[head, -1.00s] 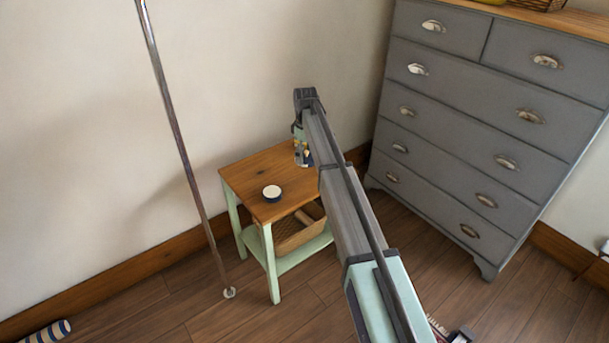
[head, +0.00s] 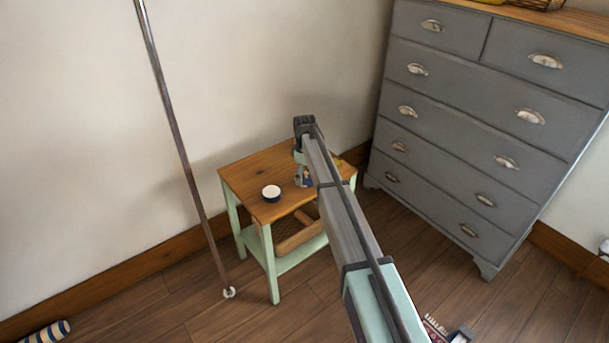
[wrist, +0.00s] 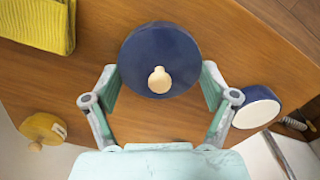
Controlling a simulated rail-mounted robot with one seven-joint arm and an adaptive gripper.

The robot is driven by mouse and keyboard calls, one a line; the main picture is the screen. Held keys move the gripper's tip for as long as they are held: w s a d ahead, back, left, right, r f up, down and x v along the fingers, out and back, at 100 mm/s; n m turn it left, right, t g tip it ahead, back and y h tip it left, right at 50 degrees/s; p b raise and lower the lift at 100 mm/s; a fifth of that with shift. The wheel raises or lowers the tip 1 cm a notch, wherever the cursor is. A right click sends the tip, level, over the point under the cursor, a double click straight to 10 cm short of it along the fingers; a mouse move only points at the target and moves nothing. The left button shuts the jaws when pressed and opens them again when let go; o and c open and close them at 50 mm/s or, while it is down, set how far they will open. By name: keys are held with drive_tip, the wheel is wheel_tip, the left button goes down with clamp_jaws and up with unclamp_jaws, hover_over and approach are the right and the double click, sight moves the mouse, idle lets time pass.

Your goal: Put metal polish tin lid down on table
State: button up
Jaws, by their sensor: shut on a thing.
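The metal polish tin lid (wrist: 150,48) is a round dark blue disc with a cream knob. In the wrist view it lies between the fingers of my gripper (wrist: 160,78), which is shut on its sides, knob facing the camera. The wooden table (head: 240,175) with pale green legs is below. In the head view my gripper (head: 303,180) is low over the table's right part; I cannot make out the lid there. Whether the lid touches the tabletop, I cannot tell.
A small round blue tin with a white top (head: 271,192) stands left of my gripper; it also shows in the wrist view (wrist: 257,107). A folded yellow cloth (wrist: 38,25) and a yellow knobbed piece (wrist: 45,130) lie nearby. A grey dresser (head: 470,130) stands right.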

drive_tip(key=shift+f, duration=0.1)
drive_tip(key=o, duration=0.7)
drive_tip(key=shift+o, duration=0.2)
wheel_tip(320, 180, up, 12)
idle(0.3)
